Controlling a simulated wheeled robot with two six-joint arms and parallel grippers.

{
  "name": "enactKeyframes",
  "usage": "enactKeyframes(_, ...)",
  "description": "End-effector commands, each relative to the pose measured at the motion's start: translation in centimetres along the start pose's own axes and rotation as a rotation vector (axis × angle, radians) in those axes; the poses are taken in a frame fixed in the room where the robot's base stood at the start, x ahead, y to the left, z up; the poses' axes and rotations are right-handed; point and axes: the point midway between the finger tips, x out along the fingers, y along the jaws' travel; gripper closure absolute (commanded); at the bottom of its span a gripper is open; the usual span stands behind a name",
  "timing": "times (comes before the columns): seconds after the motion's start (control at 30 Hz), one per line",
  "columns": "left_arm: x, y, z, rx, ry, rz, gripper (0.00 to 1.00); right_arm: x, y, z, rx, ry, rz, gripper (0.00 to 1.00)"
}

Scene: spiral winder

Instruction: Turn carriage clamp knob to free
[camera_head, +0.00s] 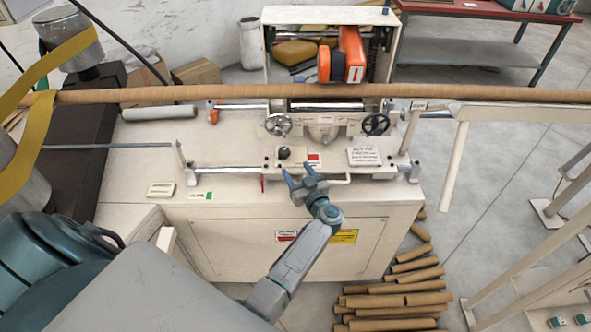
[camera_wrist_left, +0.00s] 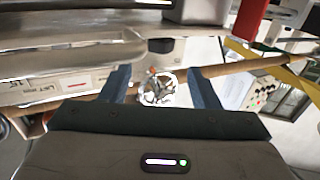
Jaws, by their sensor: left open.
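A small black knob (camera_head: 284,152) stands on the cream carriage plate (camera_head: 297,160) at the front of the winder, beside a red-and-white label. It looks like the clamp knob, but its marking is too small to read. My left gripper (camera_head: 298,169) is open and empty in front of the plate, with its fingertips just below the knob in the head view and apart from it. In the left wrist view its two blue fingers (camera_wrist_left: 160,88) are spread. A pale spoked handwheel (camera_wrist_left: 157,88) shows between them, farther off. My right gripper is out of view.
Two handwheels, a pale one (camera_head: 278,124) and a dark one (camera_head: 376,123), sit behind the plate. A long brown tube (camera_head: 200,93) crosses above the machine. A white sign block (camera_head: 364,156) stands right of the knob. Cardboard tubes (camera_head: 400,300) lie on the floor.

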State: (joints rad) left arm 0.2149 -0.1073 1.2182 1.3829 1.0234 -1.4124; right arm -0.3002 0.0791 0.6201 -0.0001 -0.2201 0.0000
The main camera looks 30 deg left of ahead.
Motion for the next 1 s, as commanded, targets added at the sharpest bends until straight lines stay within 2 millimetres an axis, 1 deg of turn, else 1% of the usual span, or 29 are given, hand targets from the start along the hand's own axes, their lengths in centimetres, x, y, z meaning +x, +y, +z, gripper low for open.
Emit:
enactKeyframes(0.17, 0.1, 0.0, 0.0, 0.000, 0.000, 0.002, 0.44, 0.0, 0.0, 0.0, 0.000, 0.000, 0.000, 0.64)
enactKeyframes(0.27, 0.7, -0.8, 0.3, 0.000, 0.006, 0.034, 0.44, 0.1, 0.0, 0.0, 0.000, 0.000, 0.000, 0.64)
enactKeyframes(0.37, 1.8, -2.3, 0.7, -0.004, 0.016, 0.128, 0.44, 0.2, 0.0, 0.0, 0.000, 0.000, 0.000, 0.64)
enactKeyframes(0.5, 2.8, -4.5, 0.8, -0.008, 0.024, 0.329, 0.44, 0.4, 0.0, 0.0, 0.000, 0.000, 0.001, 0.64)
enactKeyframes(0.6, 2.6, -5.5, 0.6, -0.005, 0.019, 0.470, 0.44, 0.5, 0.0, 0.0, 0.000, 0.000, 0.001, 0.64)
enactKeyframes(0.7, 2.1, -6.1, 0.4, -0.001, 0.010, 0.572, 0.44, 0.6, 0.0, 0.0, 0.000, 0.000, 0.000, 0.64)
enactKeyframes(0.8, 1.8, -6.2, 0.3, 0.000, 0.003, 0.623, 0.44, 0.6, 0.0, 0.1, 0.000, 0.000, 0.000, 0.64)
enactKeyframes(0.87, 2.0, -5.9, 0.3, 0.000, 0.002, 0.632, 0.44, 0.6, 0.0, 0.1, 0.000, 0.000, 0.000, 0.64)
enactKeyframes(1.0, 3.6, -4.8, 0.2, 0.000, 0.003, 0.632, 0.44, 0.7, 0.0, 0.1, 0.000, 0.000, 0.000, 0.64)
